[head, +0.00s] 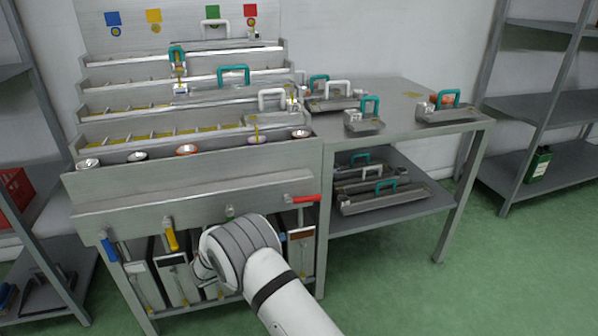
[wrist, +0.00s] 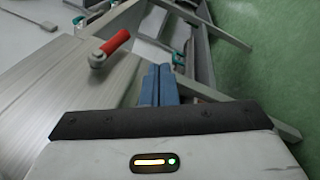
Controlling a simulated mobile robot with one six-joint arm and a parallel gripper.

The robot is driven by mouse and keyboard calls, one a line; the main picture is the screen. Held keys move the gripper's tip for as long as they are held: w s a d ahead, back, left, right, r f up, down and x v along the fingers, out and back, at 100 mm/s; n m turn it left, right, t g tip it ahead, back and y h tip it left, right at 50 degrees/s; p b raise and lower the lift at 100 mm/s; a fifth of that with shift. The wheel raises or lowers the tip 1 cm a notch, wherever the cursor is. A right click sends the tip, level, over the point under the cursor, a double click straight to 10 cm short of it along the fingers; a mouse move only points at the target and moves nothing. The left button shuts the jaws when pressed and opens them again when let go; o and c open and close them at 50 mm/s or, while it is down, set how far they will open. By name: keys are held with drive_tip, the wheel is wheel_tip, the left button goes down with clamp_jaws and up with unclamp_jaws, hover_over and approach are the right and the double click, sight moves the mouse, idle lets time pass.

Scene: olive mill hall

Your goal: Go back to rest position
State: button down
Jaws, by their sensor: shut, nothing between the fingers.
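My gripper shows in the wrist view (wrist: 158,82) with its two blue fingers together and nothing between them. In the head view my arm reaches up from the bottom and its rounded wrist hides the fingers. The gripper is in front of the steel stepped bench (head: 190,192), near its row of levers. The red lever (head: 304,199) is to the right of my wrist; in the wrist view its red handle (wrist: 117,41) is left of the fingertips and apart from them.
A yellow lever (head: 171,235) and a blue lever (head: 108,248) are left of my wrist. A steel side table (head: 400,95) with handled trays stands at right, with a lower shelf (head: 415,205). Shelving (head: 548,108) stands far right. Green floor (head: 450,290) is clear at lower right.

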drive_tip(key=s+d+r+m+g+y+p, duration=0.2)
drive_tip(key=s+d+r+m+g+p, duration=0.25)
drive_tip(key=d+r, duration=0.65)
drive_tip(key=s+d+r+m+g+y+p, duration=0.1)
drive_tip(key=s+d+r+g+y+p, duration=0.3)
drive_tip(key=d+r+p, duration=0.7)
drive_tip(key=s+d+r+m+y+p, duration=0.3)
drive_tip(key=s+r+y+p, duration=0.2)
drive_tip(key=s+r, duration=0.5)
drive_tip(key=s+d+r+m+y+p, duration=0.2)
drive_tip(key=s+r+m+y+p, duration=0.2)
drive_tip(key=s+r+p, duration=0.4)
drive_tip(key=s+r+y, duration=0.1)
drive_tip(key=s+r, duration=0.2)
drive_tip(key=r, duration=0.2)
drive_tip(key=shift+d+r+t+p, duration=0.35)
drive_tip(key=shift+d+p, duration=0.05)
drive_tip(key=shift+s, duration=0.15)
